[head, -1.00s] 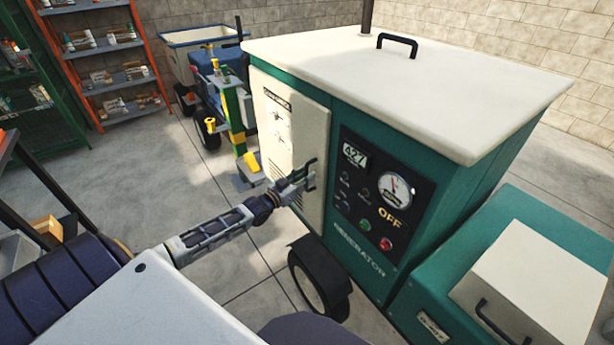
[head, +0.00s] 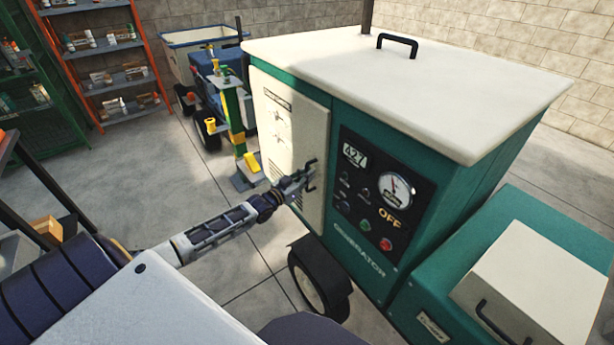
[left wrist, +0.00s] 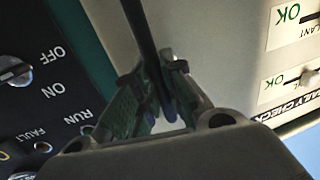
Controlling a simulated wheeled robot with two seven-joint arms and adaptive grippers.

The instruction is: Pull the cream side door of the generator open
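The green generator (head: 362,285) stands right of centre with a cream top. Its cream side door (head: 305,130) is on the left face and looks closed against the body. The door's dark upright handle (head: 312,176) is near its right edge. My left gripper (head: 303,180) is at this handle. In the left wrist view the dark handle bar (left wrist: 143,28) runs down between the two fingers, and the fingertips (left wrist: 158,78) close in on it from both sides. The cream door (left wrist: 215,60) fills the right of that view. My right gripper is in neither view.
The control panel (head: 372,200) with gauge and OFF label is right of the door. A green and yellow stand (head: 236,130) and a blue cart (head: 205,80) stand behind left. An orange shelf (head: 105,60) is at the back left.

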